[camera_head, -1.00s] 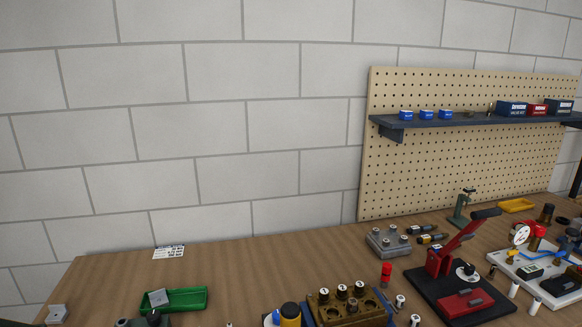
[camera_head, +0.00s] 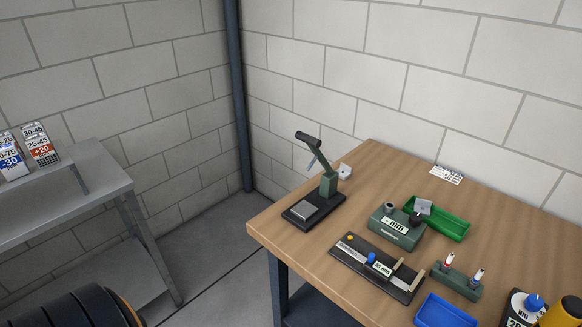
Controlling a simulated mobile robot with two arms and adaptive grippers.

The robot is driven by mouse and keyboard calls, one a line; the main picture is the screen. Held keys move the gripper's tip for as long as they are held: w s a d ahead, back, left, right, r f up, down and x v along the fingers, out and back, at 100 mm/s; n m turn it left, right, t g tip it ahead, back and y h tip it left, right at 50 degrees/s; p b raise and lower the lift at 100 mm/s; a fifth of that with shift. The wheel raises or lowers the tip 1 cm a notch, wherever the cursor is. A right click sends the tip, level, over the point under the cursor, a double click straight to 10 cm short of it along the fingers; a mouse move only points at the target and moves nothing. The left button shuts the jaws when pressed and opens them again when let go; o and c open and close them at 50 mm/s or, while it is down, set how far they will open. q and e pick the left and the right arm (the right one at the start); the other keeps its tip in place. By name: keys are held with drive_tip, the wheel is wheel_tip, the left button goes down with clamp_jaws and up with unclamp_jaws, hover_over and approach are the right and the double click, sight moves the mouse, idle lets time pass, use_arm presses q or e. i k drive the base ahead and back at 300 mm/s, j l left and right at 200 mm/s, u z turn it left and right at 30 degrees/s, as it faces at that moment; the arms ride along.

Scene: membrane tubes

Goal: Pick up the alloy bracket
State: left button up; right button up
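A small pale grey metal piece (camera_head: 424,206) rests at the left end of the green tray (camera_head: 452,226), partly behind a green gauge box.
The wooden bench (camera_head: 285,238) also holds the gauge box (camera_head: 398,227), a black slide fixture (camera_head: 376,267), a small green stand (camera_head: 457,277) and a blue tray (camera_head: 445,312). A grey side table (camera_head: 95,180) stands left, with floor between. A label card (camera_head: 447,175) lies behind.

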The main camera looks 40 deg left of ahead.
sight(344, 171)
drive_tip(key=u, duration=0.8)
drive_tip(key=k+j, duration=0.05)
